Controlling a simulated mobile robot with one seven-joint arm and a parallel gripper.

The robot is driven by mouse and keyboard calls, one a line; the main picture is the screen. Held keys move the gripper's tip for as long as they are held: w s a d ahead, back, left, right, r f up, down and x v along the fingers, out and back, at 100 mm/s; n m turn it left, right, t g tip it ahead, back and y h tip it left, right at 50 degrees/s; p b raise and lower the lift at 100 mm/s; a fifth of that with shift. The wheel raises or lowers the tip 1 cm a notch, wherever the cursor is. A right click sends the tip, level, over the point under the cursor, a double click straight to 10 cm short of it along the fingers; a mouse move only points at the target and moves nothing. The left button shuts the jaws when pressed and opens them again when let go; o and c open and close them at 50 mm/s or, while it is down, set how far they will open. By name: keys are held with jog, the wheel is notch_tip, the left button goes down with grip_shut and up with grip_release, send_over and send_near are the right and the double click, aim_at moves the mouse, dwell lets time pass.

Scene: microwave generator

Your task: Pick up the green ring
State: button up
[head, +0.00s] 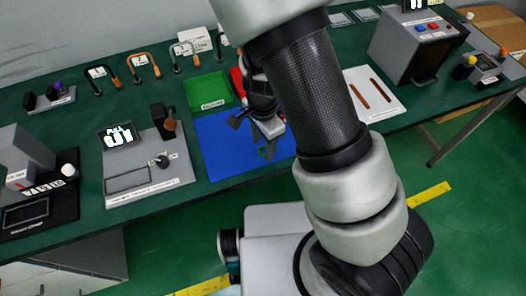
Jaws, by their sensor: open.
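The green ring (262,153) is small and lies on the blue mat (222,148), near the mat's right part. My gripper (267,138) points down over the mat just above and right of the ring in the picture. Its jaws are open. Part of the ring is covered by the gripper's fingers, and I cannot tell whether they touch it. My arm hides the right part of the mat.
A green tray (208,91) stands behind the mat. A white board with brown rods (374,92) and a grey box with coloured buttons (418,42) are to the right. Several cable loops line the back.

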jog(key=shift+f, duration=0.65)
jog(key=c, duration=1.1)
